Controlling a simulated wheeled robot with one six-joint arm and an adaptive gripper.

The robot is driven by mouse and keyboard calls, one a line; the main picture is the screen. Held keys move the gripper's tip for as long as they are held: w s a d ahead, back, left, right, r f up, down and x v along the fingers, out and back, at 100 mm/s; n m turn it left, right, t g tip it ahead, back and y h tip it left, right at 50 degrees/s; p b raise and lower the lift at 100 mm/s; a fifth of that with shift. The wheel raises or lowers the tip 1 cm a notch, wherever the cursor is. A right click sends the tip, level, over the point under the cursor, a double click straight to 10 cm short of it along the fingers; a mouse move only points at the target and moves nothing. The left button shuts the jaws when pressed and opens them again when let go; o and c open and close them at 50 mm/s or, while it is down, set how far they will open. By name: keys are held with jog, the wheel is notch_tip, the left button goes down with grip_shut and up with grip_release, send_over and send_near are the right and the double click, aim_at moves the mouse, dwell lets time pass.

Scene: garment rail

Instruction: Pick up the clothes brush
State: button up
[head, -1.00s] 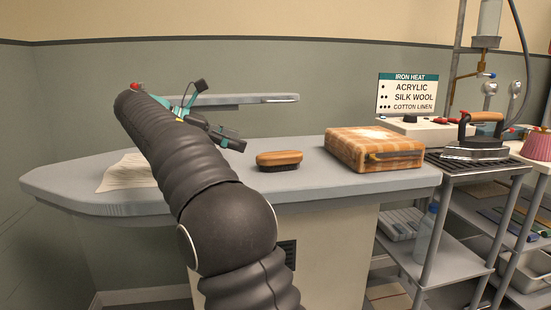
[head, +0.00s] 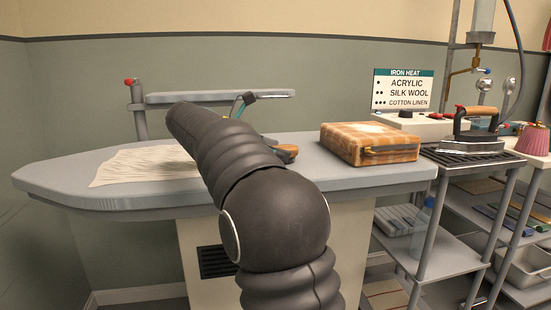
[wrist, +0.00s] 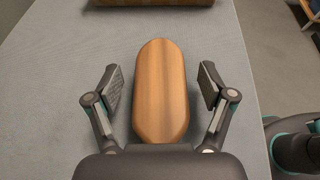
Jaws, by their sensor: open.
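The clothes brush has an orange-brown wooden back. In the wrist view the brush (wrist: 160,90) lies lengthwise between the two fingers of my gripper (wrist: 160,88). The fingers are open, one on each side, with a visible gap between each pad and the wood. The bristles are hidden under the back in this view. In the head view only the right end of the brush (head: 288,150) shows past my arm, on the grey ironing table (head: 60,185). Most of my gripper is hidden behind my arm there, with a finger part showing above the table.
An orange plaid folded bundle (head: 370,145) lies right of the brush. A paper sheet (head: 140,165) lies left. A narrow raised board (head: 220,97) stands behind. An iron (head: 477,130) sits on a rack at the right, near a sign (head: 402,90).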

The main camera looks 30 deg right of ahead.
jog(key=shift+s+d, duration=0.1)
jog(key=shift+d, duration=0.15)
jog(key=c, duration=1.3)
